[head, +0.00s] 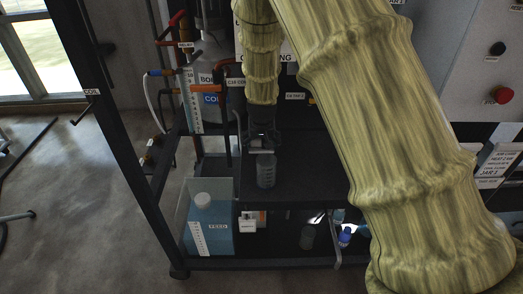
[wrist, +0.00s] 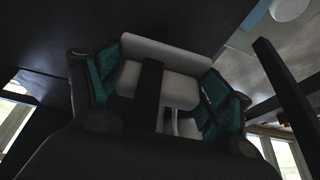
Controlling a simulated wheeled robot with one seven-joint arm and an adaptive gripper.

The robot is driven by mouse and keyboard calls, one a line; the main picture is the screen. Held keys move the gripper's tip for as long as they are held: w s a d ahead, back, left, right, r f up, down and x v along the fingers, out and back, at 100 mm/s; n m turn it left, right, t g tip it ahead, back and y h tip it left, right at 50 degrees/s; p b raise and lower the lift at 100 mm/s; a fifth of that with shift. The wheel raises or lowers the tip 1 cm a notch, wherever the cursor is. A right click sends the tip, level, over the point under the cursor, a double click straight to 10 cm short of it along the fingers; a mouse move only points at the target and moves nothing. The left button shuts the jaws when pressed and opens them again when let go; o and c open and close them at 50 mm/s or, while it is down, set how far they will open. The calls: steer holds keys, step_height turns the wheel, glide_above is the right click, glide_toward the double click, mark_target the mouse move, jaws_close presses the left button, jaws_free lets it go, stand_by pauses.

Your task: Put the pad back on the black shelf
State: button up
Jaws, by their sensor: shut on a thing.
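My gripper (head: 262,142) hangs at the end of my arm over the black shelf (head: 315,172), in the middle of the head view. In the wrist view my gripper (wrist: 165,95) has teal-sided fingers on either side of a pale grey-white pad (wrist: 180,88) with a dark band across it. It is shut on the pad. In the head view only a small pale edge of the pad (head: 262,151) shows under the fingers. I cannot tell whether the pad touches the shelf.
A clear graduated beaker (head: 266,171) stands on the shelf just below my gripper. A blue feed container (head: 209,228) and small bottles (head: 307,237) stand on the lower level. Tubes and a label-covered column (head: 210,90) are to the left. The shelf right of the beaker looks bare.

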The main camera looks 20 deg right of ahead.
mark_target(261, 148)
steer(key=shift+f, duration=1.65)
steer(key=shift+f, duration=0.15)
steer(key=o, duration=1.3)
steer(key=v, duration=1.2)
steer(key=shift+s+p, duration=0.1)
steer(key=shift+p, duration=0.25)
